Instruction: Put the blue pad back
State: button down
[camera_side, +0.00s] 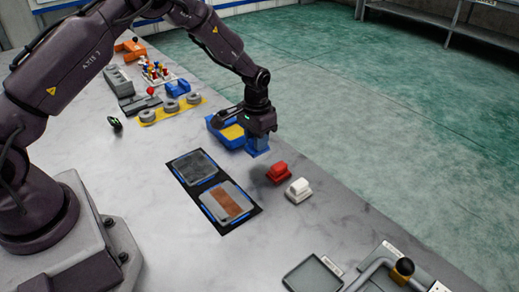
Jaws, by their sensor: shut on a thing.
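The blue pad (257,147) is a small blue block directly under my gripper (261,136). My gripper is shut on it, and its jaws hide the pad's upper part. The pad seems to hang a little above the table, but the exact gap is hard to tell. A red pad (278,172) and a white pad (298,189) stand on the table to the lower right, in a line with it. A blue tray with a yellow inside (231,132) lies just left of my gripper, partly hidden behind it.
A black mat with two framed plates, one dark (194,167) and one with a brown strip (227,203), lies left of the pads. Grey rings on a yellow board (171,107) stand farther back.

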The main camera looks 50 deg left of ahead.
jog(key=shift+w+f, duration=0.45)
jog(key=shift+f, duration=0.1)
jog(key=shift+w+f, duration=0.1)
jog(key=shift+f, duration=1.45)
jog(key=shift+f, duration=0.1)
jog(key=c, duration=0.9)
grip_release()
notch_tip(320, 180, up, 12)
jog(key=shift+r, duration=0.2)
